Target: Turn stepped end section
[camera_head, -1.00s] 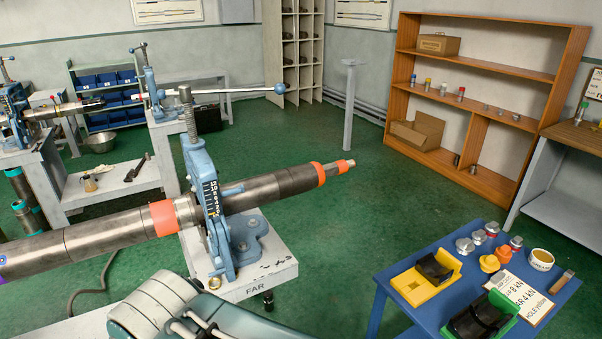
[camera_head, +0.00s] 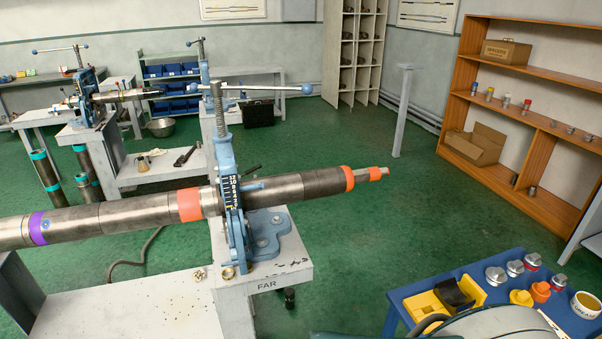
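A long steel pipe (camera_head: 130,214) lies through the blue pipe vise (camera_head: 229,185) on the stand marked FAR. The pipe has a purple band at left and an orange band near the vise. Its stepped end section (camera_head: 372,174) narrows at the right end, with orange bands, and projects past the vise over open floor. The vise's long handle with a blue ball end (camera_head: 305,89) points right. Part of my arm shows at the bottom right, over the blue table's near edge. My gripper is not visible in this view.
A blue table (camera_head: 398,310) at lower right holds a yellow holder (camera_head: 425,308), several metal and orange caps and a grease tub (camera_head: 585,304). A wooden shelf (camera_head: 520,110) stands at the right wall. A grey post (camera_head: 402,110) stands alone. Green floor lies open between.

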